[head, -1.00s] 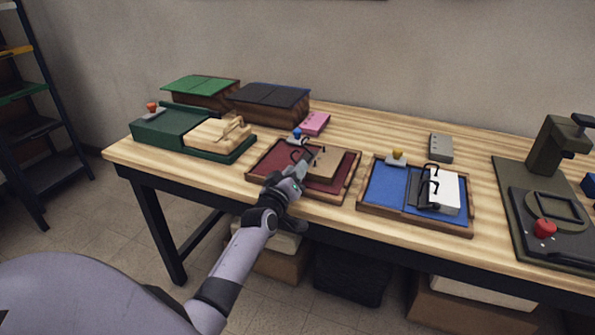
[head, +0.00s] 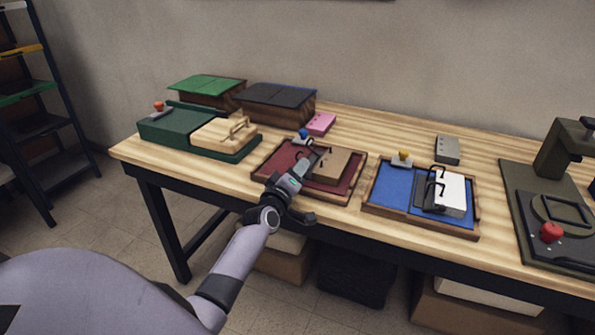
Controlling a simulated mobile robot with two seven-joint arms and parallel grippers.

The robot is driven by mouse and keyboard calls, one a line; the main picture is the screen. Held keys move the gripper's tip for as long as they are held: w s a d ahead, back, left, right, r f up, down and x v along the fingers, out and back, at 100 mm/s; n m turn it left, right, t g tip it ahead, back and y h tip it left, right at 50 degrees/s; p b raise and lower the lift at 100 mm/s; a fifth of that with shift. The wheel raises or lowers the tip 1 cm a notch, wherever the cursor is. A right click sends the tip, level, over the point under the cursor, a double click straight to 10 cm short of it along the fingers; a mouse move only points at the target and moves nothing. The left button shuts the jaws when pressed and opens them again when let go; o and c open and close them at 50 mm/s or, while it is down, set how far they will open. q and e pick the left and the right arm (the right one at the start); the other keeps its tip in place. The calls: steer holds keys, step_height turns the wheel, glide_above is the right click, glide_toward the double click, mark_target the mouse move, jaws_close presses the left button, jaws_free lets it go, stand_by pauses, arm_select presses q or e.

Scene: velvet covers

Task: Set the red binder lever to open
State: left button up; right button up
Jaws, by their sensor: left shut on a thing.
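The red binder (head: 284,156) lies open in a wooden tray in the middle of the bench, with a brown stack of sheets (head: 333,166) on its right half. Its dark rings (head: 330,151) show as thin prongs that look parted. A small blue knob (head: 303,133) stands at the tray's back edge. My left gripper (head: 304,167) reaches in from the front and is shut at the near part of the ring mechanism. The lever itself is hidden by the fingers. My right gripper is out of view.
A blue binder (head: 388,188) with white sheets lies to the right, and a green one (head: 172,125) to the left. A dark green press (head: 515,185) stands far right. Dark and green-topped boxes (head: 275,104) and a pink block (head: 321,123) stand behind.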

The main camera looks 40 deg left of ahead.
arm_select(q)
steer(key=shift+d+f, duration=0.3)
steer(key=shift+f, duration=0.45)
steer(key=o, duration=1.3)
steer(key=shift+a, duration=0.1)
steer(key=shift+a+r, duration=0.15)
steer(key=shift+m, duration=0.3)
